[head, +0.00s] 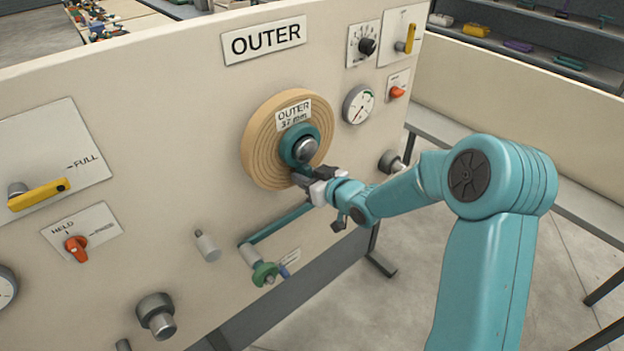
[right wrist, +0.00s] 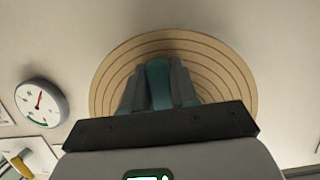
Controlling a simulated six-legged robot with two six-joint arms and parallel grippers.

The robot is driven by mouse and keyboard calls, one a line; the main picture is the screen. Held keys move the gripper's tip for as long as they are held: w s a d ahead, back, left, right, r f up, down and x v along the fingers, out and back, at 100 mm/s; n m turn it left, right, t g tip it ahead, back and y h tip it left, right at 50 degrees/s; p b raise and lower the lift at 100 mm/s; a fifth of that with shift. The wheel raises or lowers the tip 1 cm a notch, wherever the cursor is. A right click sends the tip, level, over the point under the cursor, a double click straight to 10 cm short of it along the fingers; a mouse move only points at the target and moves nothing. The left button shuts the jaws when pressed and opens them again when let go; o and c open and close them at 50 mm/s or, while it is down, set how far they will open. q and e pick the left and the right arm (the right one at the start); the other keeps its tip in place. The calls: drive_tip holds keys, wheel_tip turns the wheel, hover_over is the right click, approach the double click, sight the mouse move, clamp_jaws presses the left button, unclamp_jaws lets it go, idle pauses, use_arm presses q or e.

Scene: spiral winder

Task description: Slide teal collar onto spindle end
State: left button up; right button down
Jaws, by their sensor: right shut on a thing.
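The teal collar (head: 285,148) appears as a ring around the silver spindle end (head: 306,150), in front of the tan ringed disc (head: 257,150) on the panel. My right gripper (head: 302,175) is just below the spindle end and shut on the collar's lower part. In the right wrist view a teal piece of the collar (right wrist: 158,84) stands between the two grey fingers, with the disc (right wrist: 232,76) behind. How deep the collar sits on the spindle, I cannot tell. My left gripper is not in view.
A dial gauge (head: 359,104) and an orange knob (head: 397,92) are right of the disc. A dark knob (head: 391,162) sticks out below them. Below the disc are a grey peg (head: 206,246) and a green fitting (head: 265,273). Open floor lies right of the panel.

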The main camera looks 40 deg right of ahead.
drive_tip(key=shift+w+a+f, duration=0.1)
drive_tip(key=shift+w, duration=0.1)
drive_tip(key=c, duration=0.8)
unclamp_jaws()
drive_tip(key=o, duration=0.5)
drive_tip(key=shift+f, duration=0.1)
drive_tip(key=shift+c, duration=0.2)
